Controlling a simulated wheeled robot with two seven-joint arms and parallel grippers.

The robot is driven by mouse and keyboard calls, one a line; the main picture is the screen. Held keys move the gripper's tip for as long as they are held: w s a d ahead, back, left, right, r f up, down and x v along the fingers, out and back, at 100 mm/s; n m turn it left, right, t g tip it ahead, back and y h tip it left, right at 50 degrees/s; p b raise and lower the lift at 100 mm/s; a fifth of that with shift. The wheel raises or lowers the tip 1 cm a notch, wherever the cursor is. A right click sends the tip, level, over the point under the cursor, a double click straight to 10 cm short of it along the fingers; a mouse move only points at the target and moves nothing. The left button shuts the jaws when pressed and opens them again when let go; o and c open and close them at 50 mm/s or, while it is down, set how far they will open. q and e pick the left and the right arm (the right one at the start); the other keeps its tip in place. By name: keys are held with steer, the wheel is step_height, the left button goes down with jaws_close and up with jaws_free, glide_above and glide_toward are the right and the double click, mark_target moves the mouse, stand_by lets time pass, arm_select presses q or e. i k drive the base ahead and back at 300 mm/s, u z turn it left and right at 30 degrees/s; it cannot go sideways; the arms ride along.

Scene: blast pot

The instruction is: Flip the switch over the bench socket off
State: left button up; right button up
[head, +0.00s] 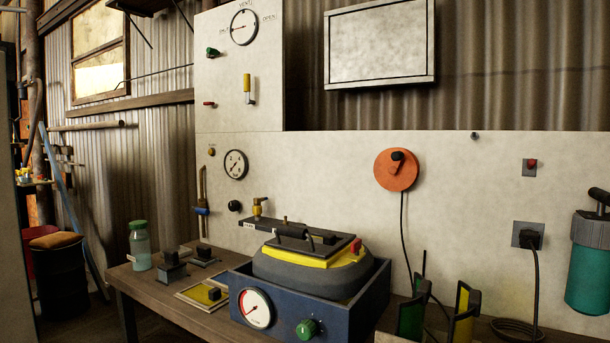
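The switch (532,164) is a small red piece on a grey square plate, on the pale wall panel at the right in the head view. Whether it is on or off is too small to tell. The bench socket (521,232) is a dark square plate below it. A black plug (529,239) sits in the socket, and its cable hangs to the bench. Neither of my grippers is in view.
A teal canister (588,262) stands right of the socket. Upright green (411,318) and yellow (461,315) pieces stand on the bench (150,289) to the left. A blue box (335,312) with a gauge holds a grey, yellow-lidded pot. An orange disc (394,178) is on the panel. The wall around the switch is clear.

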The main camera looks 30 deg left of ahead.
mark_target(531, 163)
steer(key=k, duration=0.5)
steer(key=u, duration=2.3)
steer(key=i, duration=1.3)
steer(key=z, duration=2.1)
